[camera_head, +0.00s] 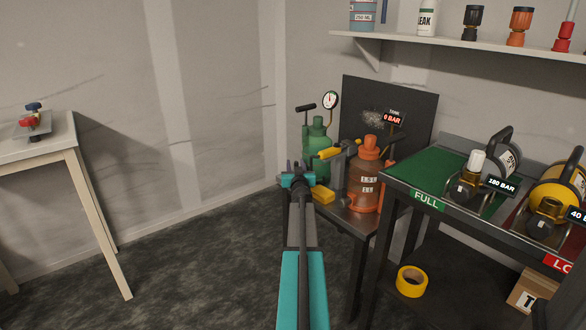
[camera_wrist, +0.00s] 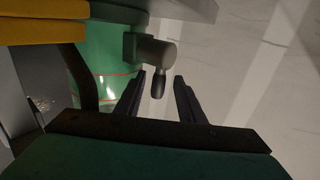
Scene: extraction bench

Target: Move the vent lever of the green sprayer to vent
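The green sprayer (camera_head: 318,139) stands on the low bench, with a pump handle and a round gauge (camera_head: 331,100) above it. Its lower part is hidden behind my arm and other things in the head view. In the wrist view its green body (camera_wrist: 112,62) fills the upper left. A grey fitting (camera_wrist: 156,51) with a short dark lever (camera_wrist: 158,84) sticks out from its side. My gripper (camera_head: 298,167) is in front of the sprayer. In the wrist view its fingers (camera_wrist: 160,80) are open, one on each side of the lever, with visible gaps.
A 0 BAR sign (camera_head: 394,118) is behind. The FULL rack (camera_head: 430,201) with cylinders is further right. Floor at left is clear.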

